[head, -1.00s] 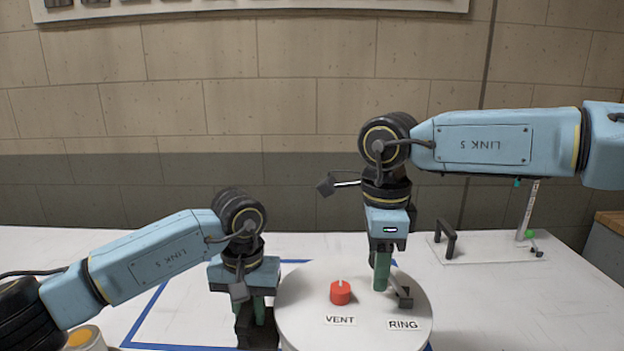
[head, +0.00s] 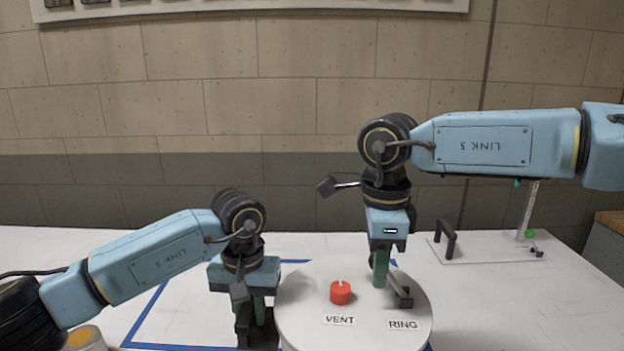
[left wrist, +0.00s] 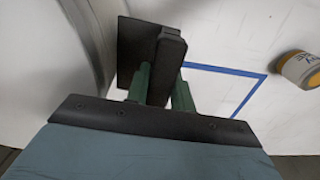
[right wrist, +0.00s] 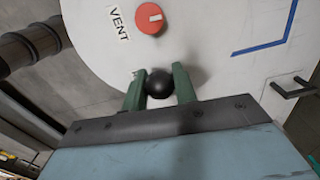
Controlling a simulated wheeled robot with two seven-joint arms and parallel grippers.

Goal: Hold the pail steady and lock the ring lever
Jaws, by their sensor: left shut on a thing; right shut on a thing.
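The pail (head: 300,320) has a round pale lid with a red vent knob (head: 340,292) and a RING label (head: 403,324). My left gripper (head: 258,308) is shut on a dark side handle (head: 243,326) at the pail's left; the left wrist view shows the green fingers around this handle (left wrist: 168,65) beside the pail wall (left wrist: 80,40). My right gripper (head: 381,272) points down over the lid's right side, shut on the ring lever (head: 402,292). In the right wrist view, the lever's black ball knob (right wrist: 159,84) sits between its fingers. The lever's latch end is unclear.
Blue tape (head: 150,303) marks the white table (head: 500,300) around the pail. A yellow-topped can (head: 85,338) stands at the front left. A plate with a black handle (head: 446,240) and an upright scale (head: 528,210) are at the back right. The table's right front is clear.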

